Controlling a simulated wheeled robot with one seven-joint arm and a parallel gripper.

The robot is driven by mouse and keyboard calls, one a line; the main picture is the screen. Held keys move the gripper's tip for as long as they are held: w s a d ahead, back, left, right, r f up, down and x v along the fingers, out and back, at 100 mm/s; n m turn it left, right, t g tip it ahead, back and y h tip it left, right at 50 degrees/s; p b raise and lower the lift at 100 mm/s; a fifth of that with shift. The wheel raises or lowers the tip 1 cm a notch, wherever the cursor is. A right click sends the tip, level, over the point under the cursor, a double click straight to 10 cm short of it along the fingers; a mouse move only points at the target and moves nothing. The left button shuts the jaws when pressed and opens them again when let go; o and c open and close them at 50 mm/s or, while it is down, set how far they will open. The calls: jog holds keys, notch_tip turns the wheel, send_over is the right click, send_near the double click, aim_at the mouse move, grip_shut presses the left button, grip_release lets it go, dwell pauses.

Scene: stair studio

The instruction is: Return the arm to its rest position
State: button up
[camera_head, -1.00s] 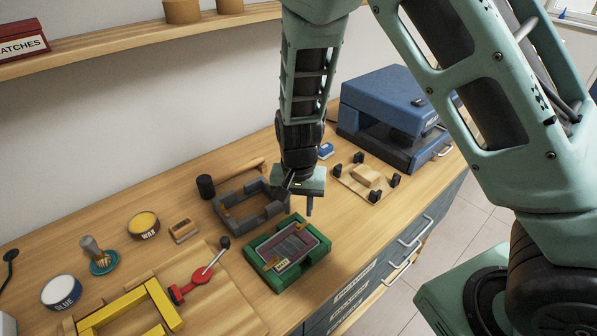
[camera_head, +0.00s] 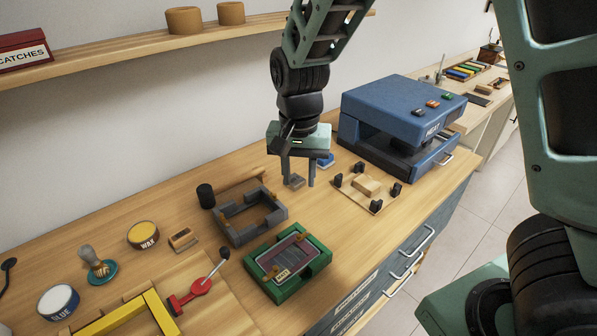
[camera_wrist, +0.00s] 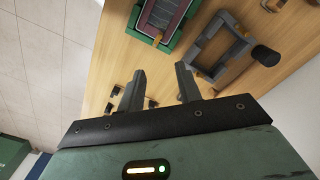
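My gripper (camera_head: 298,182) hangs above the workbench (camera_head: 215,265), over the area between the grey frame and the wooden board with black posts. Its two fingers are spread apart with nothing between them, which also shows in the wrist view (camera_wrist: 160,88).
A green fixture (camera_head: 290,290) holds a dark plate. The grey frame (camera_head: 222,229), a board with black posts (camera_head: 368,190) and a blue heat press (camera_head: 400,110) stand nearby. A red toggle clamp (camera_head: 198,288), wax tin (camera_head: 143,236) and glue tin (camera_head: 58,302) are left. A shelf (camera_head: 120,55) runs along the wall.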

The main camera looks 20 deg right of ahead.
jog(key=s+a+r+n+b, duration=0.1)
jog(key=s+a+n, duration=0.1)
jog(key=s+n, duration=0.5)
jog(key=s+a+r+n+b, duration=0.1)
jog(key=s+a+n, duration=0.2)
jog(key=s, duration=1.1)
jog(key=n, duration=0.3)
jog(key=shift+s+r+n+y, duration=0.3)
jog(key=shift+s+r+n, duration=0.1)
